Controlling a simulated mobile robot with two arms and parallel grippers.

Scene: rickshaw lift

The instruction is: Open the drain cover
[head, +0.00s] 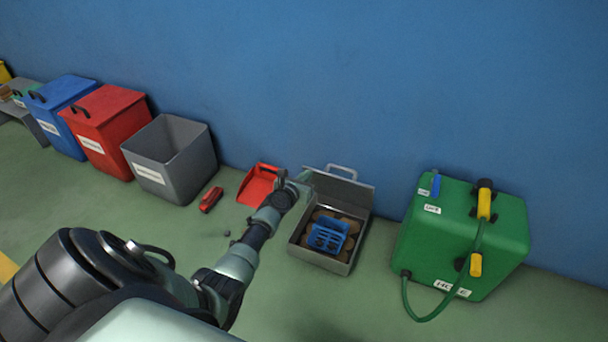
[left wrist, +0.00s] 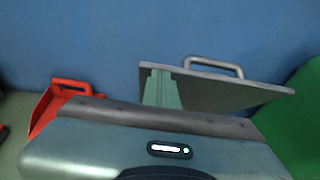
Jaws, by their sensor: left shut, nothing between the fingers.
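The drain cover (head: 352,192) is a grey plate with a bar handle (head: 342,171). It stands raised and tilted up at the back edge of a low grey drain box (head: 318,261), so the box is open. My left gripper (head: 304,180) is shut and empty at the left end of the cover. In the left wrist view its fingers (left wrist: 162,88) overlap the cover's left part (left wrist: 225,92); I cannot tell whether they touch it. Inside the box lie a blue slotted piece (head: 328,235) and brown lumps. My right gripper is not in view.
A red dustpan (head: 258,187) and a small red brush (head: 211,200) lie left of the box. A grey bin (head: 170,160), red bin (head: 105,130) and blue bin (head: 60,118) line the blue wall. A green hose unit (head: 440,240) stands right.

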